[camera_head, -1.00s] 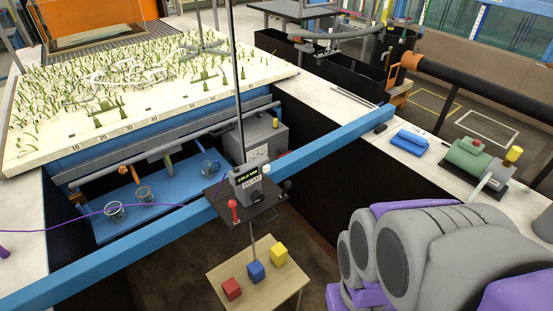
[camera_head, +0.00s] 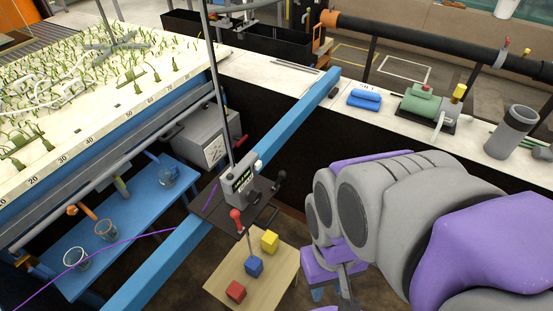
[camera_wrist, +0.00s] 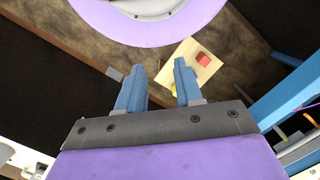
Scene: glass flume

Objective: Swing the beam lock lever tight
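The blue beam (camera_head: 290,128) runs diagonally across the flume and carries a grey instrument box (camera_head: 238,184) on a dark plate (camera_head: 212,203). A lever with a red knob (camera_head: 235,214) stands at the plate's near side, and a black-knobbed handle (camera_head: 280,176) is at its right. I cannot tell from the markings which is the lock lever. My gripper (camera_wrist: 159,68) has two blue fingers spread apart with nothing between them. In the head view my arm is right of the plate, and the gripper is low and mostly hidden, apart from both levers. The wrist view shows no lever clearly.
A blue bench (camera_head: 140,222) with glass beakers is at left. The white ledge (camera_head: 325,98) carries blue and green items. Open space lies between plate and arm.

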